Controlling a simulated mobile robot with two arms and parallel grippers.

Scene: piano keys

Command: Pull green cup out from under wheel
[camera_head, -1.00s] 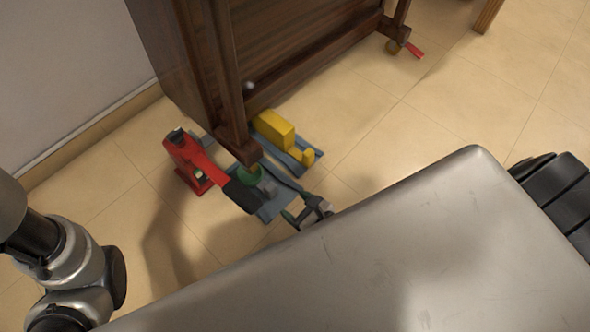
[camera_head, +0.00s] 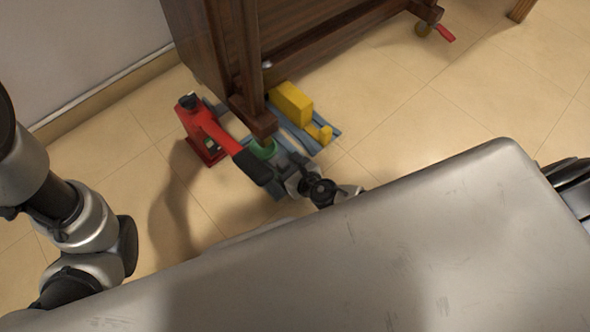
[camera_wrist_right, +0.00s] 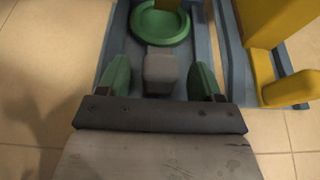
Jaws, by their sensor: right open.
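The green cup (camera_head: 263,148) is a shallow round dish at the foot of the dark wooden piano leg (camera_head: 250,80). In the right wrist view the green cup (camera_wrist_right: 160,24) lies on a blue-grey board (camera_wrist_right: 113,42), and a small yellow-brown part, seemingly the wheel (camera_wrist_right: 166,4), stands in it. A grey block (camera_wrist_right: 160,68) sits against the cup's near side; I cannot tell if they are joined. My right gripper (camera_wrist_right: 160,78) is open, its green-padded fingers on either side of the block with gaps. In the head view it is partly hidden by the jack handle. My left gripper is out of view.
A red jack (camera_head: 203,135) with a black-ended handle (camera_head: 252,166) stands left of the leg and reaches close to my right gripper. Another piano wheel (camera_head: 424,29) is at back right.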

